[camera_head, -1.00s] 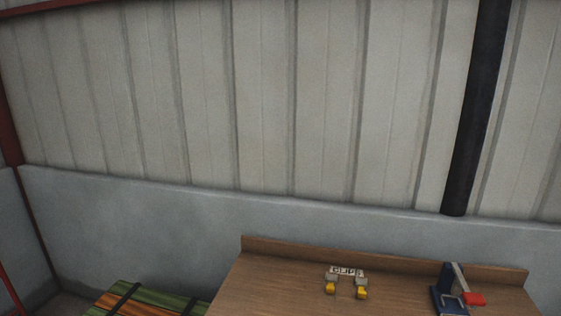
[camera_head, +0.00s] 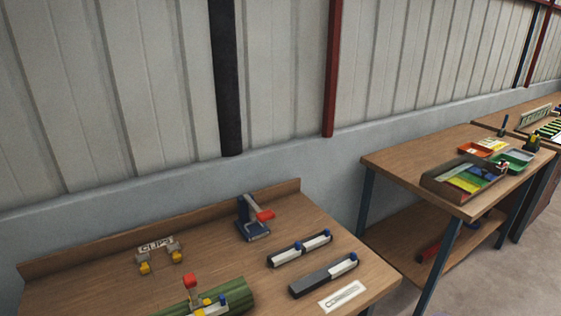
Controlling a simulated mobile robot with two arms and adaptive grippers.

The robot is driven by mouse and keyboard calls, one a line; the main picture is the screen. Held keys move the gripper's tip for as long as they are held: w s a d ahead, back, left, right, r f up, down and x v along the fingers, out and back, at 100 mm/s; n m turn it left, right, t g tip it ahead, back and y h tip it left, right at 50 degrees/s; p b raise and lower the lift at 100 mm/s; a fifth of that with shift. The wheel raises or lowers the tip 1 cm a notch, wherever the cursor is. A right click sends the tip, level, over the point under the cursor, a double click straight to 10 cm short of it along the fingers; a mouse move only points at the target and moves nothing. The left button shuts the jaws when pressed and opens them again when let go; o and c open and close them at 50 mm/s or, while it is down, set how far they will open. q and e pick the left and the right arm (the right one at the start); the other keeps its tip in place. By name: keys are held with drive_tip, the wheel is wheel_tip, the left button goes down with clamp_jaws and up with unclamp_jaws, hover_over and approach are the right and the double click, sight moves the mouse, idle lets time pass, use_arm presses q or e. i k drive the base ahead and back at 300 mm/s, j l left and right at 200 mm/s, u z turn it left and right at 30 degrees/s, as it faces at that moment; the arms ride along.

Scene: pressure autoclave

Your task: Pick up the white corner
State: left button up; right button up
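No thing can be clearly made out as the white corner. On the near wooden table (camera_head: 205,262), two dark holders (camera_head: 283,258) (camera_head: 312,285) carry long white pieces with blue knobs. A flat white label-like piece (camera_head: 342,297) lies by the table's front right edge. White also shows on a part with a red knob and a green body (camera_head: 232,297) at the bottom of the view. Neither of my grippers is in view.
A blue press-like tool with a red handle (camera_head: 253,222) stands at the table's back. Yellow-grey clips (camera_head: 160,256) sit by a "CLIPS" sign. A second table (camera_head: 400,168) to the right bears a multi-coloured tray (camera_head: 462,182) and small bins (camera_head: 513,160). A gap separates the tables.

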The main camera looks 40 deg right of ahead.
sight(349, 263)
drive_tip(key=z, duration=1.9)
drive_tip(key=u, duration=1.2)
drive_tip(key=z, duration=1.2)
drive_tip(key=i+l+u, duration=0.1)
drive_tip(key=u, duration=0.75)
drive_tip(key=l+u, duration=0.7)
drive_tip(key=l, duration=0.25)
drive_tip(key=l+u, duration=0.35)
drive_tip(key=l, duration=0.15)
